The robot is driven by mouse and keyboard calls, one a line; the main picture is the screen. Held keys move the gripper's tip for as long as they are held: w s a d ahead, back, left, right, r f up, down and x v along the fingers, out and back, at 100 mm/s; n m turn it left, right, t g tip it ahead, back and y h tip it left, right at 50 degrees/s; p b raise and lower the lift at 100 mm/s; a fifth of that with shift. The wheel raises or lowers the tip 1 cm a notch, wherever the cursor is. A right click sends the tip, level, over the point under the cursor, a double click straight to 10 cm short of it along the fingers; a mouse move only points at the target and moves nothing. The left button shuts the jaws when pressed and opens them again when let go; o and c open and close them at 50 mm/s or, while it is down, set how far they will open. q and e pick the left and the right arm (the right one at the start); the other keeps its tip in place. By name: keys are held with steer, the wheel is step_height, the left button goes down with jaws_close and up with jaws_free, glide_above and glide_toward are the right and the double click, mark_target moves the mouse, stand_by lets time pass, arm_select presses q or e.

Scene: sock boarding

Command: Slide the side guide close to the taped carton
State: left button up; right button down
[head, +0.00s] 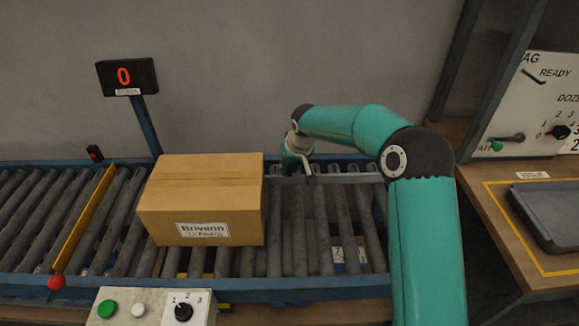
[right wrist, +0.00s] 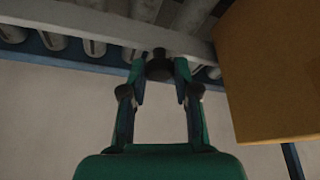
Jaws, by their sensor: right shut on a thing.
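The taped carton (head: 195,195) sits closed on the conveyor rollers in the head view, with a label on its front. It also shows at the right of the right wrist view (right wrist: 275,75). The side guide is a grey bar (head: 350,179) running left to right across the rollers, showing to the right of the carton; the carton hides its left part. The guide crosses the top of the right wrist view (right wrist: 95,22). I cannot tell whether it touches the carton. My right gripper (right wrist: 160,70) is shut on the guide's dark knob (right wrist: 158,66). My left gripper is out of view.
A yellow bar (head: 86,218) with a red knob (head: 55,282) crosses the rollers left of the carton. A control box (head: 150,308) stands in front. A bench with a grey tray (head: 548,212) is at the right.

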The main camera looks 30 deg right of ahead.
steer(key=c, duration=0.9)
jaws_free()
steer(key=shift+o, duration=0.2)
steer(key=shift+r, duration=0.1)
steer(key=v, duration=1.1)
steer(key=shift+r, duration=0.3)
steer(key=shift+s, duration=0.15)
